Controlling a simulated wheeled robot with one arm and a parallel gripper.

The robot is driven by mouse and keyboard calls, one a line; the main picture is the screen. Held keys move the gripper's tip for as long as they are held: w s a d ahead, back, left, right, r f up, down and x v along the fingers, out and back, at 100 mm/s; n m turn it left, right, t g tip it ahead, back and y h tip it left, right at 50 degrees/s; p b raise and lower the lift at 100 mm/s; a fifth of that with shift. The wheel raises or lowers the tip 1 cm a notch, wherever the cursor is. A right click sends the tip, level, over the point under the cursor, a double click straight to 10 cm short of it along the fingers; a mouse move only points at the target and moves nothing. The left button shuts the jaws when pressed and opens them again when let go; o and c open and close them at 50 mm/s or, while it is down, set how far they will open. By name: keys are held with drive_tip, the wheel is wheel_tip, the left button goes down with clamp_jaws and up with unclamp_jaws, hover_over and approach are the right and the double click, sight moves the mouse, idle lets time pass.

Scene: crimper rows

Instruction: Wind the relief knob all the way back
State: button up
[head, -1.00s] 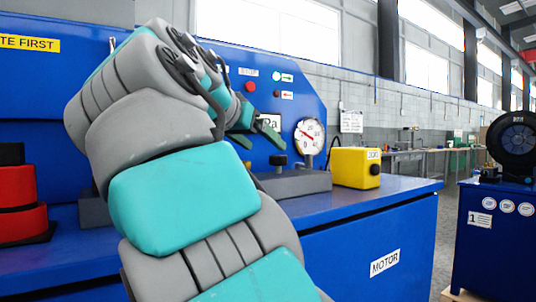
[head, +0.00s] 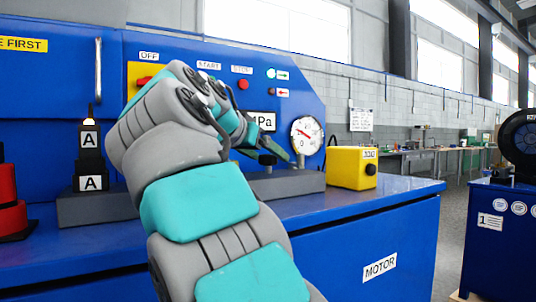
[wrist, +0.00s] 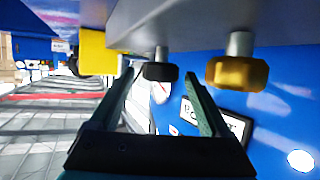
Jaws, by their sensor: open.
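In the wrist view, a black knob (wrist: 161,70) on a short metal stem and a brass-coloured knob (wrist: 237,72) on a thicker stem stick out of a grey block (wrist: 200,20). I cannot read which is the relief knob. My gripper (wrist: 160,78) is open and empty. The black knob shows between its fingertips, apparently just beyond them; contact cannot be told. The round gauge (head: 307,134) has a red needle.
A yellow box (head: 348,168) with a black knob stands right of the block; it also shows in the wrist view (wrist: 98,50). Black pieces marked A (head: 90,160) stand at left. A blue cabinet (head: 485,235) is at far right. The bench front right is clear.

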clamp_jaws()
idle(0.5)
drive_tip(key=shift+f+n+y+b, duration=0.1)
drive_tip(key=shift+n+y+b, duration=0.3)
drive_tip(key=shift+b, duration=0.1)
drive_tip(key=shift+s+d+n+t+y+b, duration=0.15)
drive_tip(key=shift+n+t+y+b, duration=0.25)
drive_tip(key=shift+n+y+b, duration=0.5)
drive_tip(key=shift+d+n+t+y, duration=0.1)
drive_tip(key=shift+n+t+y, duration=0.25)
drive_tip(key=shift+y, duration=0.25)
drive_tip(key=n+y, duration=0.1)
drive_tip(key=y, duration=0.1)
drive_tip(key=n+y+p, duration=0.1)
drive_tip(key=n, duration=0.1)
drive_tip(key=shift+d+r+y, duration=0.15)
drive_tip(key=shift+r+y, duration=0.15)
drive_tip(key=shift+y, duration=0.1)
drive_tip(key=shift+d+f+n+y+p, duration=0.1)
drive_tip(key=shift+n+y+p, duration=0.75)
drive_tip(key=shift+n+y, duration=0.75)
